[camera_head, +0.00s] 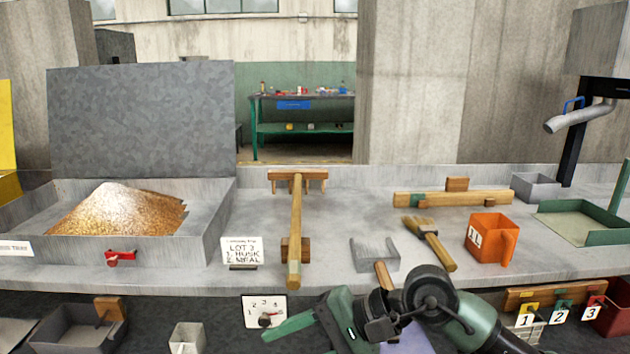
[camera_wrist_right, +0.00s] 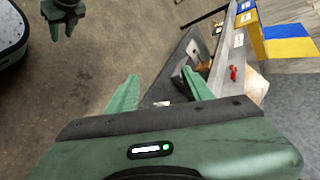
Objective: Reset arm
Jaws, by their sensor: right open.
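My right arm comes in from the lower right of the head view, over the bench's front side. Its green gripper (camera_head: 288,328) points left in front of the bench edge, below the numbered dial. In the right wrist view the right gripper (camera_wrist_right: 160,82) has its two fingers spread apart, with nothing between them. A dark green part that looks like my left gripper (camera_wrist_right: 65,18) hangs at the top left of the wrist view; its jaws are too small to tell. The left arm does not show in the head view.
The bench (camera_head: 330,272) holds a tray (camera_head: 215,215) of grain (camera_head: 120,212), a wooden rake (camera_head: 296,225), a metal scoop (camera_head: 375,254), a brush (camera_head: 432,242), an orange jug (camera_head: 490,238) and a green pan (camera_head: 590,238). A dial plate (camera_head: 262,302) is on its front. Open floor (camera_wrist_right: 120,40) lies beside the right gripper.

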